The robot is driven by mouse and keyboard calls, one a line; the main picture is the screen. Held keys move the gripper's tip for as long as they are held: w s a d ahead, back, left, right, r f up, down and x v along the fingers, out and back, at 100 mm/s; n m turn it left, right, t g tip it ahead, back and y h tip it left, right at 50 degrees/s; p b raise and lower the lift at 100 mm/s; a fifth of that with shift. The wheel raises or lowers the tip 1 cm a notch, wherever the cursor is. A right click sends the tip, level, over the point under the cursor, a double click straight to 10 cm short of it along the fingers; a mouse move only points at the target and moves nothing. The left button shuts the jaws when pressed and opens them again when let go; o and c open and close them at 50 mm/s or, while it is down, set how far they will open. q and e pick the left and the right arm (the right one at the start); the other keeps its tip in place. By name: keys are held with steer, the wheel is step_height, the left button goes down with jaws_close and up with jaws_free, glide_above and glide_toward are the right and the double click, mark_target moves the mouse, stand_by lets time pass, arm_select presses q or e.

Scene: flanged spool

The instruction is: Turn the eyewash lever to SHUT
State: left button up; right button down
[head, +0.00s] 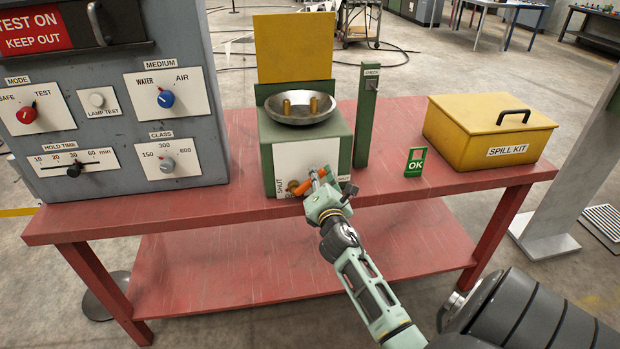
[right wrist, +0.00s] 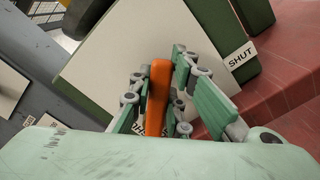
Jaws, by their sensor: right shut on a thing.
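The eyewash unit (head: 342,150) is a green box with a white front panel (head: 293,155), a steel bowl (head: 299,110) with two brass nozzles and a yellow backboard. Its orange lever (head: 302,187) is low on the front, partly hidden by my right gripper (head: 318,184). In the right wrist view the orange lever (right wrist: 158,90) stands between the fingers of my right gripper (right wrist: 157,105), which is shut on it. My left gripper is not in view.
The red bench (head: 400,190) carries a grey control cabinet (head: 110,100) at left, a green post (head: 367,115), a small OK sign (head: 415,161) and a yellow spill kit box (head: 487,130) at right. Bare bench top lies before the spill kit.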

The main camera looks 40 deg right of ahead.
steer(key=shift+s+d+f+m+b, duration=0.1)
steer(key=shift+d+f+m+b, duration=0.15)
steer(key=shift+f+m, duration=0.25)
steer(key=shift+s+d+f+m+b, duration=0.1)
steer(key=shift+f+m+b, duration=0.2)
steer(key=shift+m, duration=0.2)
steer(key=shift+s+d+f+m+b, duration=0.1)
steer(key=shift+d+f+m+b, duration=0.1)
steer(key=shift+f+m+b, duration=0.7)
steer(key=shift+s+d+f+m+b, duration=0.2)
steer(key=shift+f+m, duration=0.35)
steer(key=shift+m, duration=0.75)
steer(key=shift+s+d+f+m+b, duration=0.1)
steer(key=shift+d+f+m+b, duration=0.1)
steer(key=shift+f+m+b, duration=0.7)
steer(key=shift+r+m, duration=0.15)
steer(key=shift+m, duration=0.15)
steer(key=c, duration=1.6)
jaws_free()
steer(key=shift+c, duration=0.2)
